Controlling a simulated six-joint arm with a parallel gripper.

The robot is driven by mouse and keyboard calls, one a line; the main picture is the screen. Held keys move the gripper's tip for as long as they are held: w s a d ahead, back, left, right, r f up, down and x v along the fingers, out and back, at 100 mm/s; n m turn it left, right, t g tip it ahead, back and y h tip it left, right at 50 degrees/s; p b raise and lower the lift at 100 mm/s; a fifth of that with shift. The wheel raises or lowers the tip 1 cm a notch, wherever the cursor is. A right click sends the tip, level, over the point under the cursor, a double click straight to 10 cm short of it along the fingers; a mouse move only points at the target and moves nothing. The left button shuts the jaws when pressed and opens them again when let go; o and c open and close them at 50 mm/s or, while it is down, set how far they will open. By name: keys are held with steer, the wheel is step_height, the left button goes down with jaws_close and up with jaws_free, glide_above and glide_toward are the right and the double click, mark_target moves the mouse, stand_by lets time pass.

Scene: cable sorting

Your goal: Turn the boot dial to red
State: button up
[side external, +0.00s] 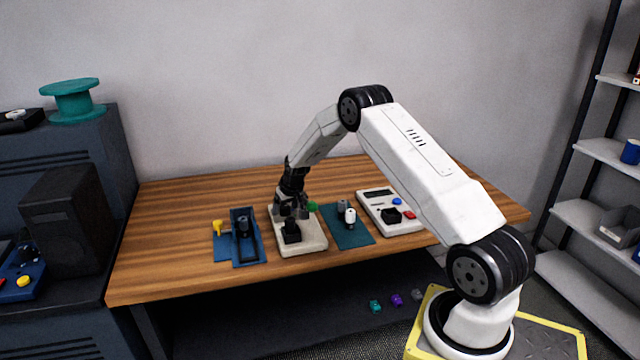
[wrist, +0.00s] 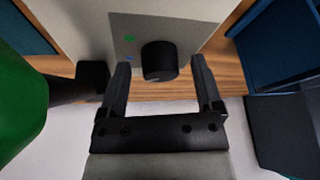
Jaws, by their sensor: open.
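The black round dial (wrist: 159,58) stands on a grey plate (wrist: 190,25) on a pale panel in the wrist view. A green mark (wrist: 129,39) and a blue mark (wrist: 128,58) show to its left; no red mark shows. My gripper (wrist: 159,72) is open, with one finger to each side of the dial in the picture; I cannot tell whether they touch it. In the side external view my gripper (side external: 291,212) is low over the beige panel (side external: 312,246), where I cannot clearly separate the dial from the black gripper parts.
A green knob (wrist: 20,105) on a black stem is close at the left in the wrist view. A blue fixture (side external: 248,262) stands left of the panel; a teal mat (side external: 350,238) and a button box (side external: 375,210) are to the right. The back of the wooden table (side external: 190,190) is clear.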

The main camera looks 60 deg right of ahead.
jaws_close()
steer(key=shift+n+y, duration=0.3)
steer(key=shift+n, duration=0.5)
jaws_free()
steer(key=shift+r, duration=0.15)
steer(key=v, duration=0.7)
steer(key=shift+s+r, duration=0.2)
stand_by(0.3)
